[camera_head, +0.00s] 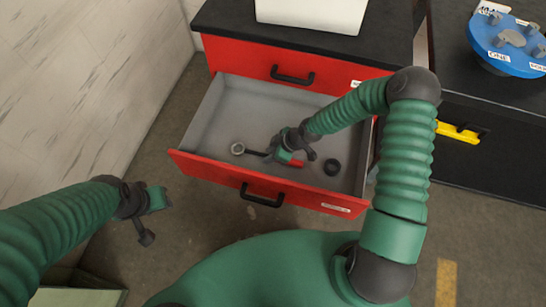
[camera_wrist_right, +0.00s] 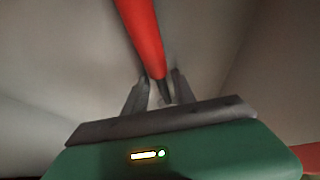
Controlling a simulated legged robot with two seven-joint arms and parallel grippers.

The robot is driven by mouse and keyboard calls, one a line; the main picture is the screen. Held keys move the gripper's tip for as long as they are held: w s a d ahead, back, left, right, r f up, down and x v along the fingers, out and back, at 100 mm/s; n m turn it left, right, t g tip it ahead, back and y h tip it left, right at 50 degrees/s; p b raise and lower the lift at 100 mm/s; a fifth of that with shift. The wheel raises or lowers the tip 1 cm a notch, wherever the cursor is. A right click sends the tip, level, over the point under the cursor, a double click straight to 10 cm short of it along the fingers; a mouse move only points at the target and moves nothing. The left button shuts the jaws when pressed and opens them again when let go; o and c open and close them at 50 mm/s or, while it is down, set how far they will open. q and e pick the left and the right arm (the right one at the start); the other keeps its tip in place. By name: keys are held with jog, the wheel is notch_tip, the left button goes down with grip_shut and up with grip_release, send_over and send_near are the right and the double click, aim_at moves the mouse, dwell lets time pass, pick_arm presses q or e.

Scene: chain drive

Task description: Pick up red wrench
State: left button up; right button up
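The wrench lies in the open red drawer (camera_head: 222,167). It has a red handle (camera_head: 296,163), a dark shaft and a grey ring end (camera_head: 238,148) to the left. My right gripper (camera_head: 291,155) is down in the drawer over the wrench and hides its middle. In the right wrist view, the red handle (camera_wrist_right: 143,35) runs down from the top, and its dark lower part sits between the two separated fingers (camera_wrist_right: 160,92). The fingers look open, with a gap around it. My left gripper (camera_head: 148,215) hangs outside the drawer at left, empty; its finger opening is unclear.
A dark ring-shaped part (camera_head: 332,167) lies in the drawer right of the wrench. A white box (camera_head: 312,14) stands on the black cabinet top. A blue round fixture (camera_head: 510,42) stands at right. A pale wall (camera_head: 85,80) is at left.

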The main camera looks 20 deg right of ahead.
grip_shut()
dwell(1.1)
